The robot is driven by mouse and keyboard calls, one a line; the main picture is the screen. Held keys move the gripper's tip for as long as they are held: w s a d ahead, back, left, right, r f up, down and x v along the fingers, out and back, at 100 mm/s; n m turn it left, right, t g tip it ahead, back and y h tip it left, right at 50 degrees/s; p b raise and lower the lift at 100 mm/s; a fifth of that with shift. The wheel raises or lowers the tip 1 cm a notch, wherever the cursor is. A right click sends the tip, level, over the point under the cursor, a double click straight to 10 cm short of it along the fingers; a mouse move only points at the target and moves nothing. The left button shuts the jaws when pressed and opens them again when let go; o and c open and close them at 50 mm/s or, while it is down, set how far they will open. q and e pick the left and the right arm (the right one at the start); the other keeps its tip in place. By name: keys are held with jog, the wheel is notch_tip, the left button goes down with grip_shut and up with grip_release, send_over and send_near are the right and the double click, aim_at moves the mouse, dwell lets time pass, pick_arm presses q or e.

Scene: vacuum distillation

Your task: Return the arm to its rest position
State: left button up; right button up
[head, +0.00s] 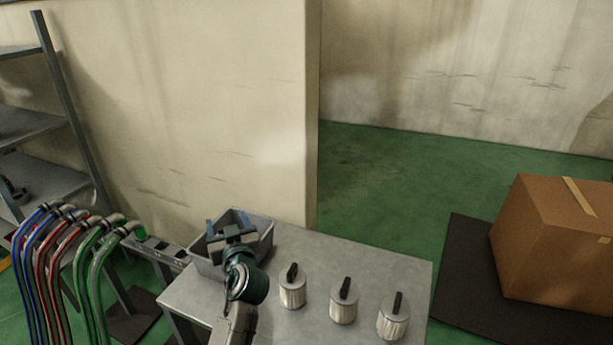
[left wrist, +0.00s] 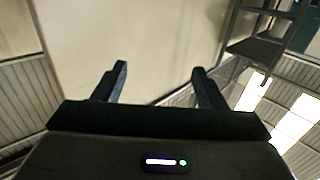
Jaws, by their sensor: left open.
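My left arm comes up from the bottom of the head view, over the grey table (head: 345,257). My left gripper (head: 228,222) is above the grey bin (head: 262,243) at the table's back left. In the left wrist view its two fingers (left wrist: 160,82) are apart with nothing between them. That view faces the wall and the ceiling, tilted. My right gripper is in neither view.
Three ribbed metal canisters with black handles, left (head: 292,287), middle (head: 343,301) and right (head: 393,317), stand on the table. Blue, red and green hoses (head: 75,262) and a shelf rack (head: 38,125) are at left. A cardboard box (head: 555,240) sits at right on a dark mat (head: 462,262).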

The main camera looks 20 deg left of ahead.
pick_arm(q)
jog(key=s+f+m+g+h, duration=0.3)
jog(key=s+f+g+h, duration=0.15)
jog(key=s+f, duration=0.9)
jog(key=s+d+f+m+g+h, duration=0.2)
jog(key=s+d, duration=0.1)
jog(key=s, duration=0.4)
jog(key=s+d+f+m+g+h, duration=0.2)
jog(key=s, duration=0.6)
jog(key=s+d+f+m+g+h, duration=0.2)
jog(key=s+d, duration=0.1)
jog(key=s, duration=0.4)
notch_tip(320, 180, down, 29)
jog(key=w+a+g, duration=0.1)
jog(key=a, duration=0.2)
jog(key=s+a+f+n+g, duration=0.1)
jog(key=s+f, duration=1.7)
jog(key=f, duration=0.2)
jog(key=shift+s+f, duration=0.2)
jog(key=shift+s, duration=0.2)
